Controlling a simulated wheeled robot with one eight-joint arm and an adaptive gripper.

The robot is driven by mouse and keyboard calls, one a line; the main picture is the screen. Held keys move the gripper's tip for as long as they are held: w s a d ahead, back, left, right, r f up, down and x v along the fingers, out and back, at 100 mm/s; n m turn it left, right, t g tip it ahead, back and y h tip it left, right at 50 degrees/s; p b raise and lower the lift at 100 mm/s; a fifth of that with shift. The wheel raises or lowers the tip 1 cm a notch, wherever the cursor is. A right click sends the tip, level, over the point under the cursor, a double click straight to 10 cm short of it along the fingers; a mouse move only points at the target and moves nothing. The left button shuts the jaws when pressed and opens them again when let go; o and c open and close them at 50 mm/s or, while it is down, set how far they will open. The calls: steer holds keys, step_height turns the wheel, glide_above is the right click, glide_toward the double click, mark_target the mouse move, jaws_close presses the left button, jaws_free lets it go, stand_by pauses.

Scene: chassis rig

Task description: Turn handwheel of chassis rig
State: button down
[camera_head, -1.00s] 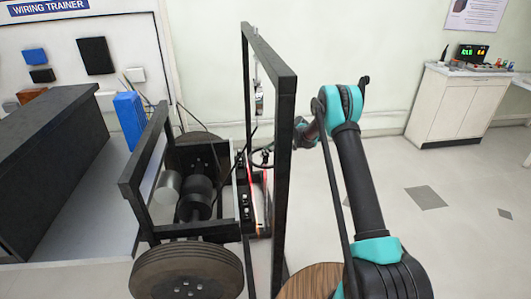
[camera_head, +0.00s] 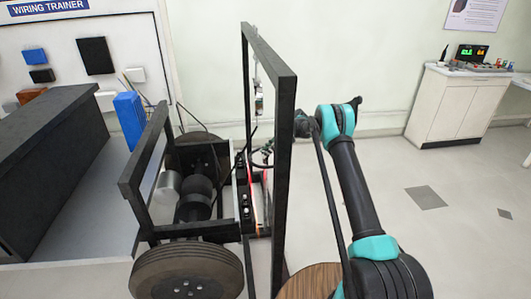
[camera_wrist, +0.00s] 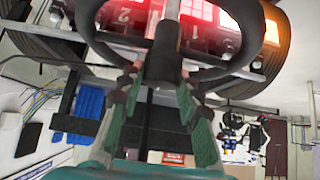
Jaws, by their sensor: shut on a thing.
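The handwheel (camera_wrist: 245,62) is a dark ring with a dark hub (camera_wrist: 163,62) on a pale shaft, seen close in the wrist view. My gripper (camera_wrist: 157,85) has its green fingers on either side of the wheel's near part, by the hub, and is shut on it. Whether the pads press on rim or hub is hard to tell. In the head view the handwheel (camera_head: 262,158) is small and partly hidden behind the black upright of the chassis rig (camera_head: 284,180). My gripper is mostly hidden behind that upright there.
The rig has a tall black frame beside my arm and large tyres (camera_head: 188,270) at its left. Panels numbered 1 and 2 (camera_wrist: 125,15) glow red behind the wheel. A dark bench (camera_head: 50,165) stands left; a white cabinet (camera_head: 462,105) stands right. Floor on the right is clear.

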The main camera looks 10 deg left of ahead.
steer(key=c, duration=1)
jaws_free()
steer(key=shift+c, duration=0.2)
steer(key=v, duration=1.2)
